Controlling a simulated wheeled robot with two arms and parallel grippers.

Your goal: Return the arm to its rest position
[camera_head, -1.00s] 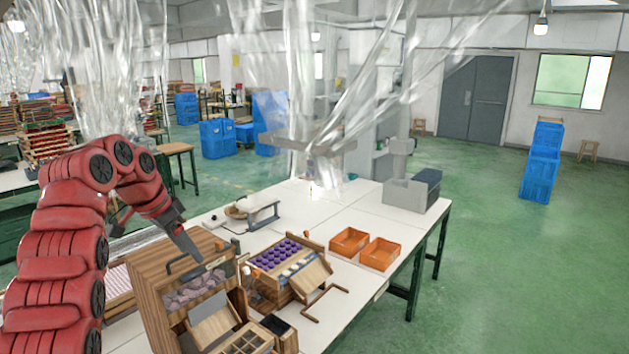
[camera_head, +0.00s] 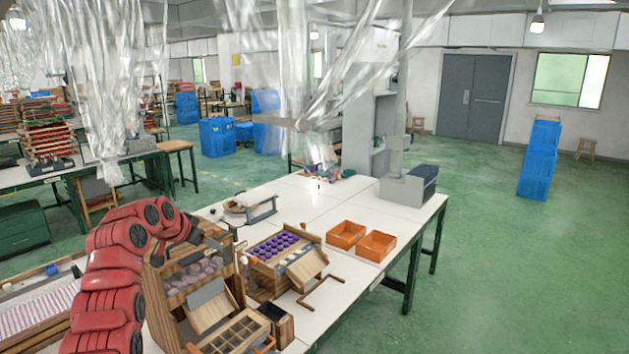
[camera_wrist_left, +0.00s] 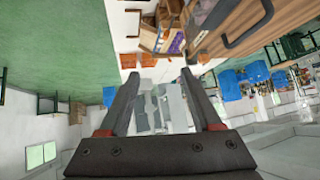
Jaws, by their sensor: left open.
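My red left arm rises at the lower left of the head view and bends over towards the wooden box with a dark handle. Its gripper end is dark, small and partly hidden behind the top of that box (camera_head: 190,300). In the left wrist view my left gripper (camera_wrist_left: 158,77) is open, its two dark fingers well apart with nothing between them. The box's wooden side and dark handle (camera_wrist_left: 248,25) show close by at the upper right of that view. My right gripper does not show.
A wooden rack of purple-topped items (camera_head: 280,245) stands right of the box. Two orange trays (camera_head: 347,236) and a grey machine (camera_head: 405,190) stand farther along the white table (camera_head: 310,205). The table has clear room between them. A clear plastic curtain hangs behind.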

